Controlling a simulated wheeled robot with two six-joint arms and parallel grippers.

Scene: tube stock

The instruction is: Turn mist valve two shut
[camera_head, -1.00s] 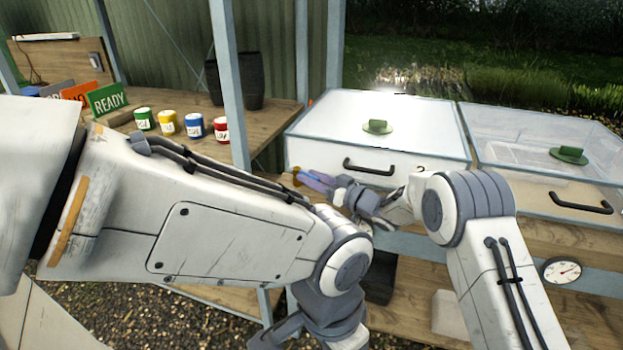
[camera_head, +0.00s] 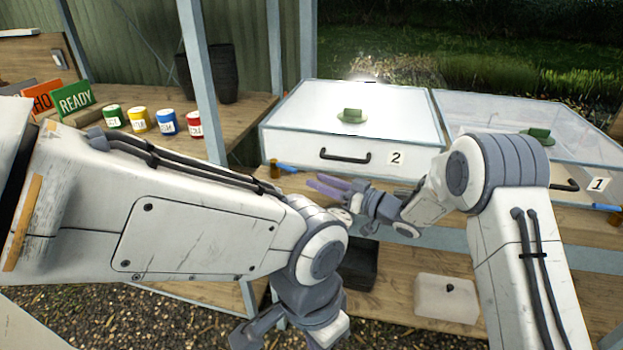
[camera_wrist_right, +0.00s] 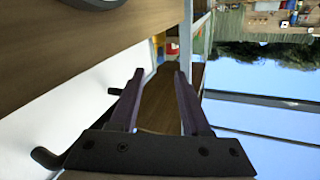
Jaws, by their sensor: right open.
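Mist valve two shows in the head view as a small brass body (camera_head: 275,169) with a blue lever (camera_head: 287,167), at the left front corner of the white case labelled 2 (camera_head: 397,158). The lever points right from the body. My right gripper (camera_head: 318,187) is open, its purple fingers pointing left toward the valve, just right of the lever and apparently apart from it. In the right wrist view its fingers (camera_wrist_right: 157,75) are spread with nothing between them; I cannot pick out the valve there. My left gripper (camera_head: 290,335) hangs low at the bottom edge, its jaws unclear.
Case 2 has a black handle (camera_head: 345,157) and a green knob (camera_head: 351,115). A clear-lidded case labelled 1 (camera_head: 598,184) stands right, with another blue lever (camera_head: 606,207) in front. Coloured jars (camera_head: 139,120) stand on the left bench. A blue post (camera_head: 203,80) rises between.

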